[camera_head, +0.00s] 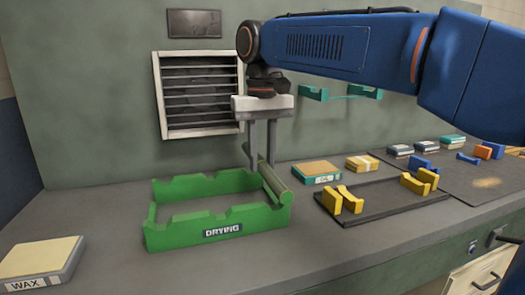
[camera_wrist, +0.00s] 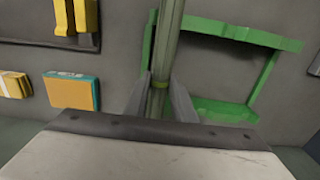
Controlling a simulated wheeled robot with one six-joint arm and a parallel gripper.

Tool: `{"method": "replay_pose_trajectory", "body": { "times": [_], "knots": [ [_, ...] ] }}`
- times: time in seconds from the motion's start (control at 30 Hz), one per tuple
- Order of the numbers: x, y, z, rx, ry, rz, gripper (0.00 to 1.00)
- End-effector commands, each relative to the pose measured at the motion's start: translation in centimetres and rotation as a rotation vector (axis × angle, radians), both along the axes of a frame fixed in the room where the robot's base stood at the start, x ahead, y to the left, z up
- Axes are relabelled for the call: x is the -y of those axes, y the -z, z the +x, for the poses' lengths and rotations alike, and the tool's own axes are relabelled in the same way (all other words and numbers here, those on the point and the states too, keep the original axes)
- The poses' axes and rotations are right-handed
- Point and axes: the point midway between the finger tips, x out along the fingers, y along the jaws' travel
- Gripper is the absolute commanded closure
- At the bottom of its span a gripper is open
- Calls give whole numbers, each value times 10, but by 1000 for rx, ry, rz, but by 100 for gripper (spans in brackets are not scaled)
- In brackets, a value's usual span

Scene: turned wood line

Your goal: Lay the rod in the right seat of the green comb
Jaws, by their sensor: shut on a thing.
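The rod (camera_head: 275,183) is a long olive-green bar. My gripper (camera_head: 261,158) is shut on it; in the wrist view the rod (camera_wrist: 168,40) passes between the two fingers (camera_wrist: 160,95), with a yellowish band near them. The green comb (camera_head: 188,233) is an open frame with notched front and back rails and a "DRYING" label. The rod runs front to back at the comb's right end, tilted in the picture. In the wrist view it overlaps the end of the comb (camera_wrist: 245,32). I cannot tell whether it touches the comb or hangs just above it.
A dark tray with yellow cradles (camera_head: 385,200) stands to the right, with a teal-and-tan block (camera_head: 316,172) behind it. A "WAX" block (camera_head: 40,262) lies at the front left. Teal wall brackets (camera_head: 314,94) are behind my arm. The bench in front of the comb is clear.

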Motion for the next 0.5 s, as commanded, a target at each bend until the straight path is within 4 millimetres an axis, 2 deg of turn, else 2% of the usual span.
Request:
{"method": "replay_pose_trajectory", "body": {
  "times": [0.2, 0.5],
  "knots": [
    [0, 18, 0, -1, 0, 0, 100],
    [0, 34, 0, -1, 0, 0, 100]
  ]
}}
